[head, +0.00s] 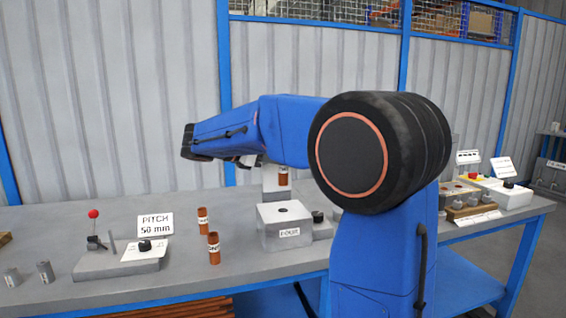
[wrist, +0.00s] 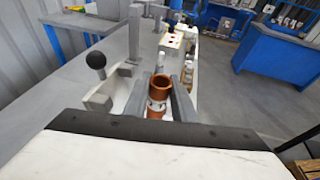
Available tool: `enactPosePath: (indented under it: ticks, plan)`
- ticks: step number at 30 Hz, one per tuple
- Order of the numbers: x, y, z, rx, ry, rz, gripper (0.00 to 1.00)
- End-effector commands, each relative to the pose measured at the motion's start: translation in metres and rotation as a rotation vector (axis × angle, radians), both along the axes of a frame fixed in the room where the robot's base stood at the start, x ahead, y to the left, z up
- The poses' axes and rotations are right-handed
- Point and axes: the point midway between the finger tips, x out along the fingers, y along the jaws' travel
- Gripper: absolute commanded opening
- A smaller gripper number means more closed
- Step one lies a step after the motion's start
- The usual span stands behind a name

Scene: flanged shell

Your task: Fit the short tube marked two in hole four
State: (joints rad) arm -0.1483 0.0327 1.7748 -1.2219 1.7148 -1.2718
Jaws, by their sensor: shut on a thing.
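In the head view, a short copper-coloured tube (head: 283,176) with a pale marked band is above and behind the light grey block labelled FOUR (head: 289,233). The small dark hole four (head: 282,210) shows in that block's top, with the tube apart from it. In the wrist view my gripper (wrist: 159,87) is shut on this tube (wrist: 157,107). The tube stands between the fingers with its open upper end facing the camera. Its number is not readable. My arm hides part of the gripper in the head view.
Two copper tubes (head: 203,219) (head: 214,249) stand on the bench (head: 185,275) left of block FOUR.

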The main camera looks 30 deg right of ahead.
Motion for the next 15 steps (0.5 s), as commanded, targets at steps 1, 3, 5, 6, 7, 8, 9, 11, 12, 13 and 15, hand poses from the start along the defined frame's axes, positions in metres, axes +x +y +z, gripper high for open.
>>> enactPosePath:
  ticks: [1,3,5,6,7,8,9,11,12,13,15]
  plan:
    - [0.000,0.000,-0.001,0.000,0.000,0.000,0.00]
    - [0.000,0.000,-0.003,0.000,0.001,0.000,0.00]
    - [0.000,0.000,-0.006,0.000,0.001,0.000,0.00]
    - [0.000,0.000,-0.008,0.000,0.001,0.000,0.00]
    - [0.000,0.000,-0.010,0.000,0.000,0.000,0.00]
    - [0.000,0.000,-0.013,0.000,0.000,0.000,0.00]
    - [0.000,0.000,-0.016,0.000,0.001,0.000,0.00]
    - [0.000,0.000,-0.021,0.000,0.002,0.001,0.00]
    - [0.000,0.000,-0.024,0.000,0.002,0.001,0.00]
    - [0.000,0.000,-0.027,0.000,0.001,0.000,0.00]
    - [0.000,0.000,-0.032,0.000,0.001,0.000,0.00]
